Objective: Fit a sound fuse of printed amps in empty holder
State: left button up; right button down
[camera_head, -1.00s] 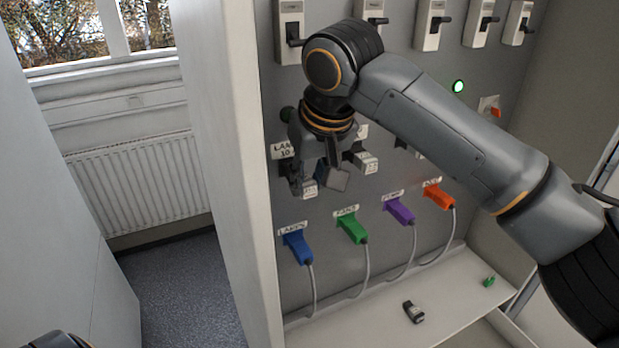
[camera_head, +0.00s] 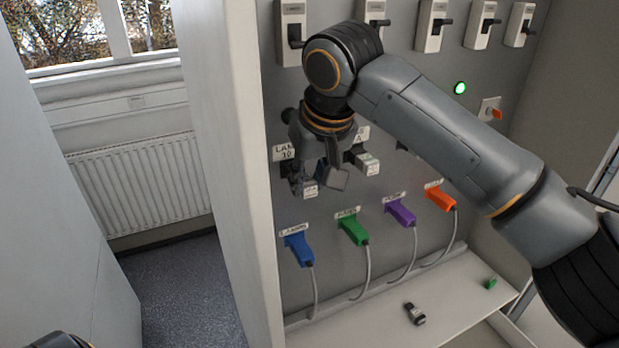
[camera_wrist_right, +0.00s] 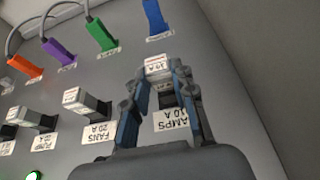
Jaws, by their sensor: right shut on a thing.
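My right gripper (camera_head: 322,184) is at the LAMPS 10 A position on the grey panel, shut on a light grey fuse (camera_head: 309,190) with a white label. In the right wrist view the fuse (camera_wrist_right: 158,64) sits between the fingertips (camera_wrist_right: 158,78). Behind it is the dark LAMPS holder, partly hidden by the fingers, beside the LAMPS 10 A label (camera_wrist_right: 171,119). I cannot tell whether the fuse is fully seated. A similar grey fuse (camera_head: 367,163) sits in the FANS 20 A holder to the right. My left gripper is out of view.
Blue (camera_head: 299,248), green (camera_head: 353,230), purple (camera_head: 401,212) and orange (camera_head: 440,199) plugs with cables sit below. A dark-and-grey fuse-like part (camera_head: 414,313) and a small green piece (camera_head: 490,283) lie on the white shelf (camera_head: 375,325). A cabinet wall (camera_head: 228,180) stands close left.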

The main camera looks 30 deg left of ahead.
jog(key=shift+w+a, duration=0.3)
jog(key=shift+a, duration=0.2)
dwell(0.3)
jog(key=c, duration=1)
grip_release()
